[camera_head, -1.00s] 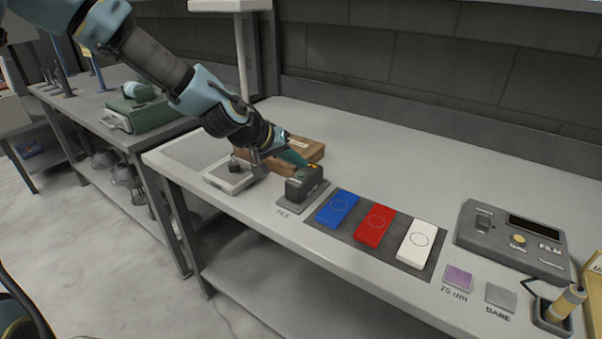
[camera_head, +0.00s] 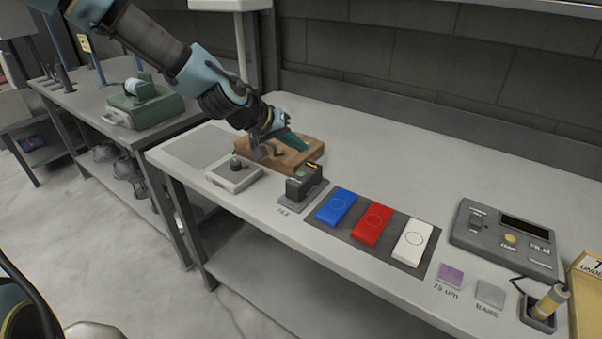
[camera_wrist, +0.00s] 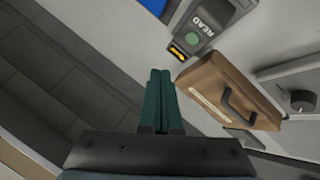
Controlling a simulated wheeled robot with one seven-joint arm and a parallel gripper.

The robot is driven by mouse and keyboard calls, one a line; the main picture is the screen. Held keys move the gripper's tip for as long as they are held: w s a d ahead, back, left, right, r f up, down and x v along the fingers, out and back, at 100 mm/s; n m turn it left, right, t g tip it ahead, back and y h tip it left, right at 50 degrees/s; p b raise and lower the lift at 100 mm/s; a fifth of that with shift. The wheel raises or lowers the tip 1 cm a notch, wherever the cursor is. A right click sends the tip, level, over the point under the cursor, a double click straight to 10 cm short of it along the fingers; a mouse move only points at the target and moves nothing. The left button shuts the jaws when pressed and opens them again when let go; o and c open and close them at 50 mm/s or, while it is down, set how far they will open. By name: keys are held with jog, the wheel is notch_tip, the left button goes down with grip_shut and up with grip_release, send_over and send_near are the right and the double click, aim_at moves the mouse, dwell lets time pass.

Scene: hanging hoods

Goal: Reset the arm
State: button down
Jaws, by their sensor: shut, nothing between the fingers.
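My gripper (camera_head: 297,142) is at the end of my arm, above the brown wooden box (camera_head: 306,156) at the left part of the bench. Its green fingers are together with nothing between them. In the wrist view the shut fingers (camera_wrist: 160,95) point toward the bench, with the brown box and its dark handle (camera_wrist: 238,108) to their right. A dark device with a green button (camera_head: 303,183) stands just in front of the box. It also shows in the wrist view, with the word READ on it. My gripper appears apart from the device; whether it clears the box is unclear.
Blue (camera_head: 336,207), red (camera_head: 372,224) and white (camera_head: 414,243) blocks lie on a dark mat. A FILM meter (camera_head: 504,240) and an upright probe (camera_head: 548,302) are at the right. A small pale device (camera_head: 234,175) sits at the left. The bench's back strip is clear.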

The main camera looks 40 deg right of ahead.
dwell(0.4)
jog(key=w+a+f+n+t+y, duration=0.1)
jog(key=w+a+n+y, duration=0.2)
jog(key=a, duration=1)
jog(key=w+a+f+t+y, duration=0.1)
jog(key=w+a+y, duration=0.35)
jog(key=a, duration=0.75)
jog(key=s+a+r+n, duration=0.1)
jog(key=a+r+n, duration=0.1)
jog(key=a, duration=0.9)
jog(key=s+a+r+n+y, duration=0.1)
jog(key=s+a+r+n, duration=0.1)
jog(key=a, duration=1)
jog(key=shift+s+r+n, duration=0.2)
jog(key=shift+r+n, duration=0.4)
jog(key=shift+n, duration=0.2)
